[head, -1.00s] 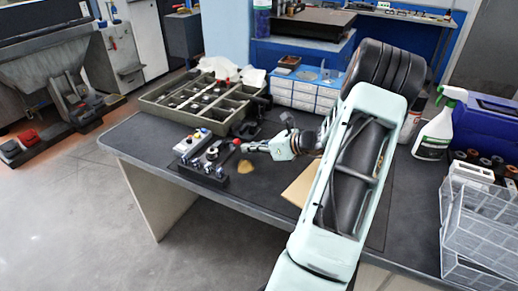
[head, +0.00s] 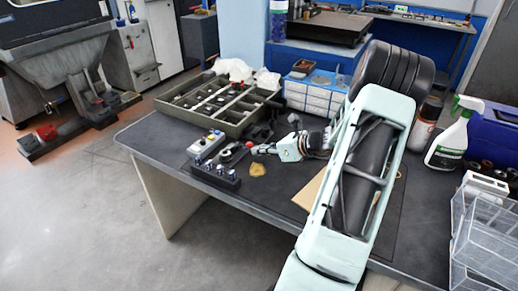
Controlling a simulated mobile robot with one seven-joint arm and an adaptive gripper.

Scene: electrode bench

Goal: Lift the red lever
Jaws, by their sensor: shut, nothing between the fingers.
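A small red part (head: 249,144), which looks like the lever's end, shows on the dark bench beside a grey control box (head: 207,146) with small coloured buttons. My gripper (head: 256,150) reaches in from the right, low over the bench, with its fingertips at the red part. The fingers are shut with nothing seen between them. At this size I cannot tell whether they touch the red part. The lever's base and pivot are too small to make out.
A black block with several silver-topped posts (head: 214,176) stands at the bench's front edge. A tan piece (head: 258,169) lies just below my gripper. A divided grey-green tray (head: 217,105) is behind.

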